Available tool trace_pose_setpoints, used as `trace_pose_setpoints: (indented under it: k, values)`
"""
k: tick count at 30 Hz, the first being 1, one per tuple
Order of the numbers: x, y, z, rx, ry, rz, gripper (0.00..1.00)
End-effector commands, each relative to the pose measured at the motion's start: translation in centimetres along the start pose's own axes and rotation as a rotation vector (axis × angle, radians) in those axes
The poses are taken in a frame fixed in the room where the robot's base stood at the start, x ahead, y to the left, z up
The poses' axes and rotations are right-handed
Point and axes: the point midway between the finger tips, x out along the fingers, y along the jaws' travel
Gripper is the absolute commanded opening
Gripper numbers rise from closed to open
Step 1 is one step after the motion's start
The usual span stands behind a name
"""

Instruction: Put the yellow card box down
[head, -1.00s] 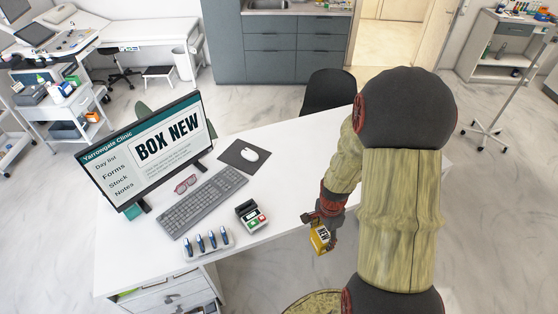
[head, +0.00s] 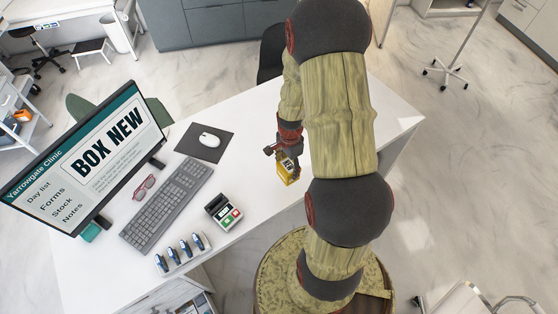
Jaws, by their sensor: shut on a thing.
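The yellow card box (head: 287,173) has dark lettering on its side and hangs from my gripper (head: 281,156) in the head view. My gripper is shut on the box near its top; the fingers are small and partly cover it. The box appears over the white desk (head: 255,125), toward its front edge, right of the mouse mat. I cannot tell whether its bottom touches the desk. My arm hides part of the desk to the right.
A card reader (head: 223,212), a pen rack (head: 183,252), a keyboard (head: 166,205), red glasses (head: 144,187), a mouse mat (head: 204,142) and a monitor (head: 90,160) occupy the desk's left half. Bare desk surrounds the box. A dark chair (head: 271,55) stands behind.

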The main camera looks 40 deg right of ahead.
Motion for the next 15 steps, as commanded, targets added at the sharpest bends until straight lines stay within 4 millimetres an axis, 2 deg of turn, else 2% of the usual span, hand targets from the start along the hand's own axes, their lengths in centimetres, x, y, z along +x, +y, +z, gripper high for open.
trace_pose_setpoints:
  k: [4,9,15]
  values:
    - [1.5,-2.9,-1.2,0.000,-0.001,0.001,0.24]
    - [4.4,-4.8,-2.0,0.000,-0.001,0.002,0.24]
    - [6.3,-6.4,-2.7,0.000,0.000,0.000,0.24]
